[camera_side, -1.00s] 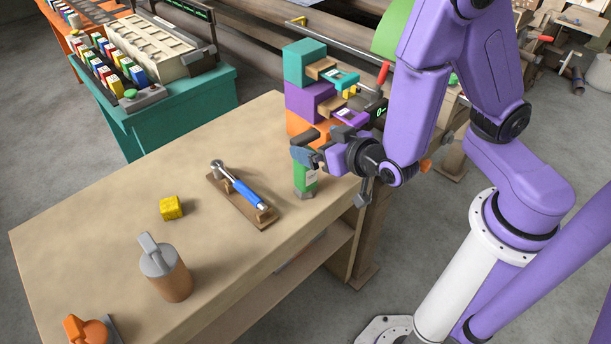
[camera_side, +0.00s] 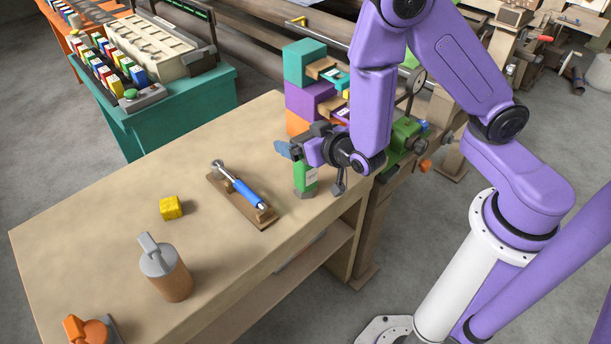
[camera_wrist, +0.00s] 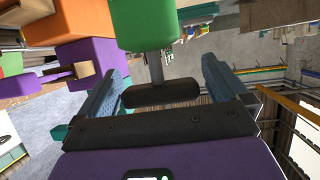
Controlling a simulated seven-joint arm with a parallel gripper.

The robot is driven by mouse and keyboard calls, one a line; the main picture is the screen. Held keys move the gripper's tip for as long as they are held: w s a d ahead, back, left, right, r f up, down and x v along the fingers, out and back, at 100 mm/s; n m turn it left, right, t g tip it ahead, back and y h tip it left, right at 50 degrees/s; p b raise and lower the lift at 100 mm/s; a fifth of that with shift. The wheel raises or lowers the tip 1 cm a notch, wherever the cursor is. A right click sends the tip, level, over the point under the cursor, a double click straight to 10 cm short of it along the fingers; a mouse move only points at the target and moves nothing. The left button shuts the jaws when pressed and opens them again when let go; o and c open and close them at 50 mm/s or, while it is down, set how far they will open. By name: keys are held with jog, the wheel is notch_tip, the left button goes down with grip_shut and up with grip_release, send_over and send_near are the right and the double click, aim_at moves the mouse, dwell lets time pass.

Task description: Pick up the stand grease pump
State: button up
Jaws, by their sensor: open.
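A green upright container (camera_side: 306,179) with a pale label stands at the far right end of the bench. It looks like the grease pump, though I cannot be sure. My gripper (camera_side: 292,151) is just above it. In the wrist view the green body (camera_wrist: 145,22) shows at the top, with a grey rod and a dark crossbar (camera_wrist: 162,94). My open gripper (camera_wrist: 166,78) has its blue fingers on either side of the crossbar. I cannot tell whether they touch it. In the side view my gripper hides the container's top.
On the bench (camera_side: 110,215) are a blue-handled tool (camera_side: 247,191) on a wooden holder, a yellow block (camera_side: 171,207), a brown grey-lidded can (camera_side: 168,275) and an orange item (camera_side: 88,330). Teal (camera_side: 303,62), purple (camera_side: 308,98) and orange blocks are stacked behind my gripper.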

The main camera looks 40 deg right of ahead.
jog(key=shift+w+d+f, duration=0.1)
jog(key=shift+w+f, duration=0.05)
jog(key=shift+w, duration=0.2)
